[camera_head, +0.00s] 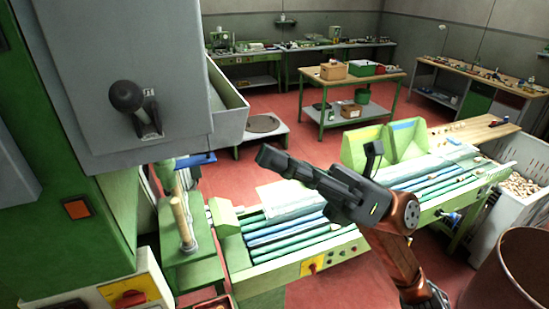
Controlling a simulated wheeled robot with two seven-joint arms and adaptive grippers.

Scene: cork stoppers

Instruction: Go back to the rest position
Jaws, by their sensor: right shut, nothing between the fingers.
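My right gripper (272,157) is raised in the middle of the head camera view. Its dark fingers point to the left and are shut with nothing between them. My orange-brown right arm (402,262) comes in from the lower right. The gripper shows in front of the green roller conveyor (290,236), and no object appears to touch it. My left gripper is not in view.
A large green and grey machine (120,80) fills the left side. A white crate of corks (518,186) stands at the right, near a brown round container (515,270). A table with boxes (385,84) and workbenches stand farther back. Red floor (300,140) lies open between them.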

